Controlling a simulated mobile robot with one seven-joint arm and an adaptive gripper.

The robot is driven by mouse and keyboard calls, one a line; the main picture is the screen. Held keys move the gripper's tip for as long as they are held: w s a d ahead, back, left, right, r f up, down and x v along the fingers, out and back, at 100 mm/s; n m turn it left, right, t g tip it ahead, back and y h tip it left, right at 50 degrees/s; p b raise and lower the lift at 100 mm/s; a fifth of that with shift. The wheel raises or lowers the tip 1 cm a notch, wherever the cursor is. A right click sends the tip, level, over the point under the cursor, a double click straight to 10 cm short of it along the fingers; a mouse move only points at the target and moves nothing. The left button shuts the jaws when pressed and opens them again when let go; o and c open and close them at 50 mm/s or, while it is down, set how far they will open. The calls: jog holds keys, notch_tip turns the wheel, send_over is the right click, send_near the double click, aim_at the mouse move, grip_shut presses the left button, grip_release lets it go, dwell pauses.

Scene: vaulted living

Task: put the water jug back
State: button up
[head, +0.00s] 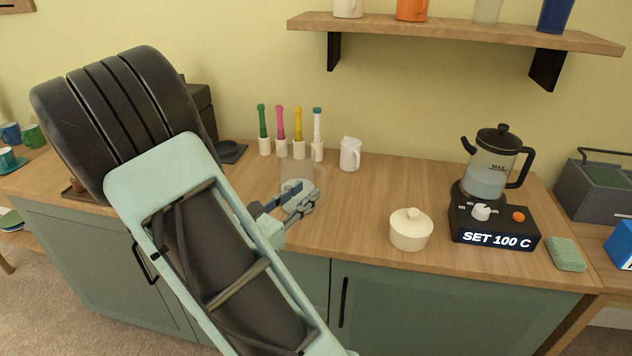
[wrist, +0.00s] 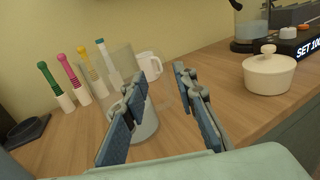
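The water jug (head: 299,170) is a clear, see-through vessel standing upright on the wooden counter, left of the middle in the head view. In the wrist view the jug (wrist: 117,68) is partly hidden behind my left finger; a faint handle seems to show on its right side. My gripper (head: 293,203) is low over the counter at the jug's near side. In the wrist view its two fingers (wrist: 163,108) are spread well apart, one in front of the jug and one to its right. I cannot tell whether either touches it.
A white mug (head: 350,154) and several coloured-handled tools in cream holders stand behind the jug. A lidded cream pot (head: 411,230) is to the right, then a kettle (head: 494,162) on a black base (head: 492,228) reading SET 100 C. A green sponge (head: 566,254) lies at the right end.

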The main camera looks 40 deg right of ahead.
jog(key=shift+v, duration=1.45)
